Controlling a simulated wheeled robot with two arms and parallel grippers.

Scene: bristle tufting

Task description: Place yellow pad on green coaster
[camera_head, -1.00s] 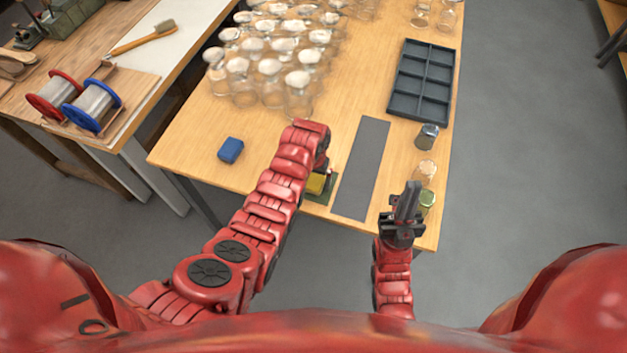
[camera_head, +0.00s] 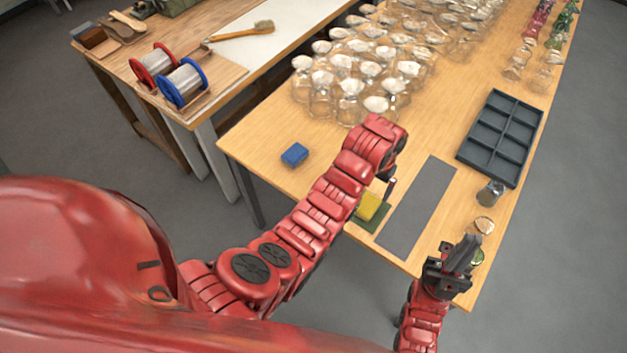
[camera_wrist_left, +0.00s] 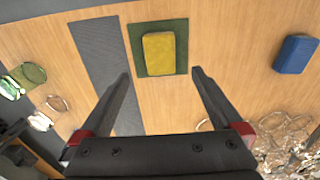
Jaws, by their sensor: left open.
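The yellow pad (camera_head: 369,206) lies on the green coaster (camera_head: 375,226) near the table's front edge.
A blue pad (camera_head: 294,155) lies to the left. A grey strip (camera_head: 418,208) lies right of the coaster. Many glass jars (camera_head: 350,88) crowd behind my left arm.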

